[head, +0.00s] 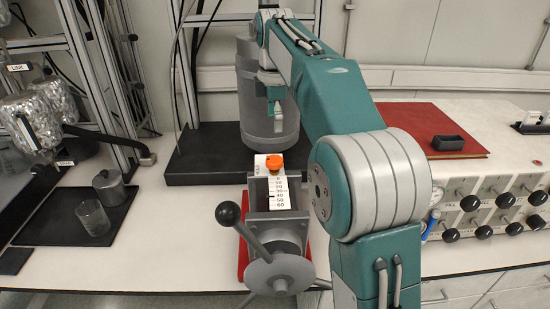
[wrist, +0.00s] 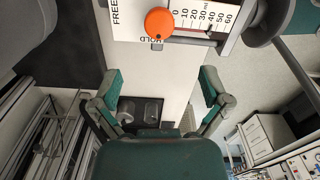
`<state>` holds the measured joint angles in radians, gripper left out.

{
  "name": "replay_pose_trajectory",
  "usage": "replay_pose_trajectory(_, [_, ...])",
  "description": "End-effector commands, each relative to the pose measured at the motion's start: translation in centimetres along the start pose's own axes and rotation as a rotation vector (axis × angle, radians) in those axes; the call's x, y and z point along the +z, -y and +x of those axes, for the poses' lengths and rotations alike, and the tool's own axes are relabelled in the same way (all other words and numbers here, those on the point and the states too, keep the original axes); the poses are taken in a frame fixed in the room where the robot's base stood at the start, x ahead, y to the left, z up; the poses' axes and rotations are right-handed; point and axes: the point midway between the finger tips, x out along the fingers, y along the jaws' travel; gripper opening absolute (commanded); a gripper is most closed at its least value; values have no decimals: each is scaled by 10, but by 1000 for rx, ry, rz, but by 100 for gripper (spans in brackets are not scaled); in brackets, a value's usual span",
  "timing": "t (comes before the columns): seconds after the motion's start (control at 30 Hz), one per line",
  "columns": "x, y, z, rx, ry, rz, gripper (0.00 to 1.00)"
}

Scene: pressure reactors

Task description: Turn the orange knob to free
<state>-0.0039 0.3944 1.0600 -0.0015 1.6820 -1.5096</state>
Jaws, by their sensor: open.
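The orange knob (head: 273,165) sits at the top end of a grey device with a white scale plate (head: 281,193) numbered in steps of ten. In the wrist view the knob (wrist: 159,23) is near the top edge, beside the words FREE and HOLD on the plate.
The device has a handwheel (head: 282,274) with a black ball handle (head: 229,213). A grey vessel (head: 268,85) on a black base stands behind. A black tray (head: 75,222) with a glass is at left. A control panel (head: 490,205) with several black knobs is at right.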

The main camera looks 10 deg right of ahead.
Motion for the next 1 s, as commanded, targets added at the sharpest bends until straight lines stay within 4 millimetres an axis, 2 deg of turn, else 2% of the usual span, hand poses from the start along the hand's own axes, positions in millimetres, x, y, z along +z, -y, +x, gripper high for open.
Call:
replay_pose_trajectory(0.13, [1,-3,5,-7,-1,-22,96])
replay_pose_trajectory(0.27, [3,-3,18,-9,-2,-20,96])
replay_pose_trajectory(0.7, [1,-2,94,-8,-1,-19,96])
replay_pose_trajectory(0.83, [1,-2,105,-7,-1,-19,96])
replay_pose_trajectory(1.0, [1,-3,109,-4,-1,-19,96])
